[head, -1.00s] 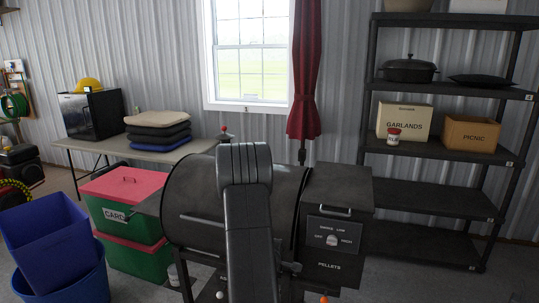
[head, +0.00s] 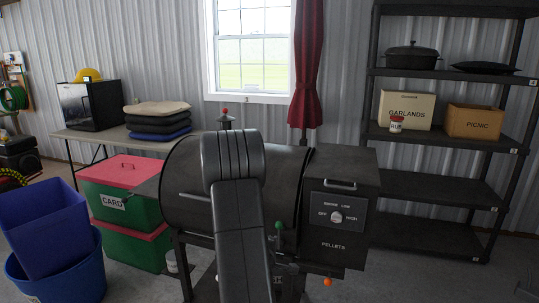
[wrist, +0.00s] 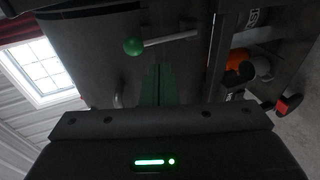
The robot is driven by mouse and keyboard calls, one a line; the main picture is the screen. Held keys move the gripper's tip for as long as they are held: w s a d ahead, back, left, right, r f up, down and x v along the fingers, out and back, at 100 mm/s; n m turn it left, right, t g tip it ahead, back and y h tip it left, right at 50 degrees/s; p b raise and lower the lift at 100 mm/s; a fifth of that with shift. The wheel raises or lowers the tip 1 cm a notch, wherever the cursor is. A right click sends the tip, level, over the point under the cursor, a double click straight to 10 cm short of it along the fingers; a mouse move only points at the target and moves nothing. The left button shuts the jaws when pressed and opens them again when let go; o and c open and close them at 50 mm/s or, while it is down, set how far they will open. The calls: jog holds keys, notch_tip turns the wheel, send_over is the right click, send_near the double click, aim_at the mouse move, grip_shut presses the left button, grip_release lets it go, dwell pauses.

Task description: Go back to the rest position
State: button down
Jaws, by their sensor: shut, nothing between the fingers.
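My gripper (wrist: 158,85) shows in the wrist view as two narrow green fingers pressed together, with nothing between them. A green ball knob (wrist: 134,46) on a metal rod is just beyond and left of the fingertips, apart from them. In the head view my arm rises in front of the dark pellet grill (head: 182,190) and hides its middle; my gripper is not visible there. The green knob (head: 279,226) shows just right of my arm.
The grill's pellet box (head: 337,190) stands close right of my arm. An orange ball (head: 327,282) is below it. Red-lidded green crates (head: 130,215) and blue bins (head: 65,275) stand left. A table (head: 105,136) and black shelves (head: 440,189) stand behind.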

jog(key=f+t+b, duration=0.1)
jog(key=b, duration=0.2)
jog(key=s+f+t+b, duration=0.1)
jog(key=b, duration=0.2)
jog(key=s+f+t+h+b, duration=0.1)
jog(key=f+b, duration=0.1)
jog(key=b, duration=0.2)
jog(key=shift+s+a, duration=0.25)
jog(key=shift+a, duration=0.15)
jog(key=shift+r, duration=0.1)
